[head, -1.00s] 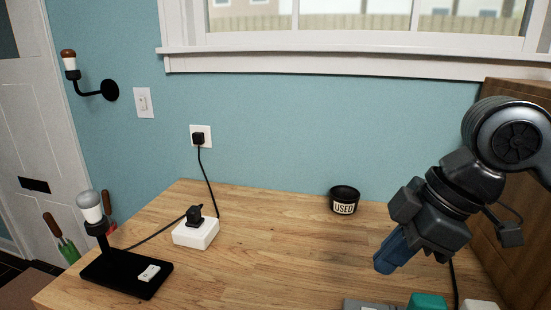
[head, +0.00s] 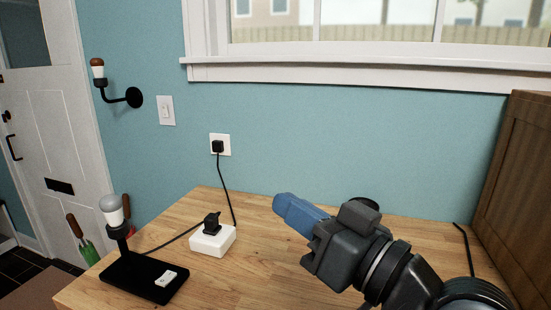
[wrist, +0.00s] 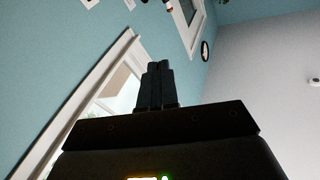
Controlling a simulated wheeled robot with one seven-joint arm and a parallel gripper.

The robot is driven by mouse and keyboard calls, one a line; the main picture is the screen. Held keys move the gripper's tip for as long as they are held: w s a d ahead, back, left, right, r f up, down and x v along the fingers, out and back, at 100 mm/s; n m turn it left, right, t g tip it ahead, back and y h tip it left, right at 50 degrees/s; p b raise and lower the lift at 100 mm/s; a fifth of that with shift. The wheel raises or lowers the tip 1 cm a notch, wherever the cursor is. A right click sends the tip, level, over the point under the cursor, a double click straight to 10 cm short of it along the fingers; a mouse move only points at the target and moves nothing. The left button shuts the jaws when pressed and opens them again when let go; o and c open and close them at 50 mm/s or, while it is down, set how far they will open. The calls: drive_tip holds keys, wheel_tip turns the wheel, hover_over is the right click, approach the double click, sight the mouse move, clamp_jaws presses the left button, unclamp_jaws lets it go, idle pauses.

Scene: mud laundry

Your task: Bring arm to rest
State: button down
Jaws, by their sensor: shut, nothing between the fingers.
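My gripper (head: 290,210) shows in the head view with its blue fingers together and nothing held. It is raised in front of the wooden counter (head: 262,262) and points left and slightly up. My arm comes in from the lower right. In the wrist view my gripper (wrist: 157,85) shows as dark fingers side by side, with the wall and window behind.
A lamp (head: 113,215) on a black base and a white power box (head: 212,238) with a plug stand on the counter's left. A black cup (head: 366,203) is mostly hidden behind my gripper. A wooden cabinet (head: 515,190) stands at right, a window above.

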drive_tip(key=s+d+f+m+t+h, duration=0.2)
drive_tip(key=s+d+f+m+h, duration=0.4)
drive_tip(key=f, duration=0.3)
drive_tip(key=s+d+f+m+t+h, duration=0.1)
drive_tip(key=s+d+f+m+h, duration=0.3)
drive_tip(key=s+f, duration=0.5)
drive_tip(key=s+d+f+n+g+h, duration=0.1)
drive_tip(key=s+d, duration=0.3)
drive_tip(key=s, duration=0.7)
drive_tip(key=s+d+f+n+g+h, duration=0.1)
drive_tip(key=s+d, duration=0.4)
drive_tip(key=s, duration=0.5)
drive_tip(key=shift+s+f+n+h, duration=0.35)
drive_tip(key=shift+f+n+h, duration=0.3)
drive_tip(key=shift+n, duration=0.55)
drive_tip(key=c, duration=1.9)
unclamp_jaws()
